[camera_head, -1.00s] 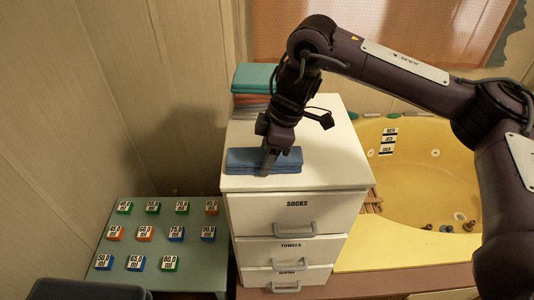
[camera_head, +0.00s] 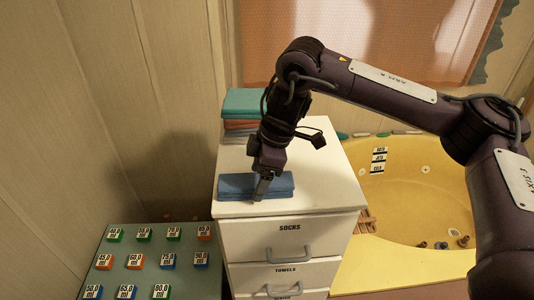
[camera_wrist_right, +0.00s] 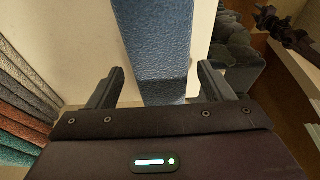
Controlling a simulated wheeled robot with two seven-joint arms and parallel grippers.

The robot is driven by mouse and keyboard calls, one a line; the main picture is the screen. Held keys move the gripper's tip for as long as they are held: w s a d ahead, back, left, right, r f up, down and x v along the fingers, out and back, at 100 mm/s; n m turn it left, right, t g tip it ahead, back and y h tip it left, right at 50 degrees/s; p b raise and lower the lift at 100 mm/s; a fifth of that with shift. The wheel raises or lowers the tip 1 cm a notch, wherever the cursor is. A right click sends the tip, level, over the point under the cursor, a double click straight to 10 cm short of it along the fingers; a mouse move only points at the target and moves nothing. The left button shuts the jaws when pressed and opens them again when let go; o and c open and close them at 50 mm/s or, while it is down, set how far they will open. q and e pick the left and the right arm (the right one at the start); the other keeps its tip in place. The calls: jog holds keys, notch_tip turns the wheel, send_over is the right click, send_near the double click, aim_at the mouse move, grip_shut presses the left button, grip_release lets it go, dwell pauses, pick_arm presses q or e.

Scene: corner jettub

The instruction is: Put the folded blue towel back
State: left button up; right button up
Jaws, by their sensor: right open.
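The folded blue towel (camera_head: 235,184) lies flat on the top of the white drawer cabinet (camera_head: 325,180), near its front edge. My right gripper (camera_head: 262,190) points down at the towel's middle. In the right wrist view the open fingers (camera_wrist_right: 158,84) stand on either side of the blue towel (camera_wrist_right: 157,40), with a gap visible on both sides. The head view does not show how far down the fingers reach. My left gripper is not in view.
A stack of folded towels (camera_head: 247,103), teal on top, stands at the cabinet's back left. Drawers read SOCKS (camera_head: 290,240) and TOWELS. A green-grey table (camera_head: 120,245) with several labelled blocks is at left, a yellow tub (camera_head: 415,205) at right. The cabinet top's right side is clear.

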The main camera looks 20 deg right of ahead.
jog(key=w+v, duration=0.1)
jog(key=v, duration=1)
jog(key=shift+s+p, duration=0.45)
jog(key=shift+s, duration=0.05)
jog(key=shift+f, duration=0.1)
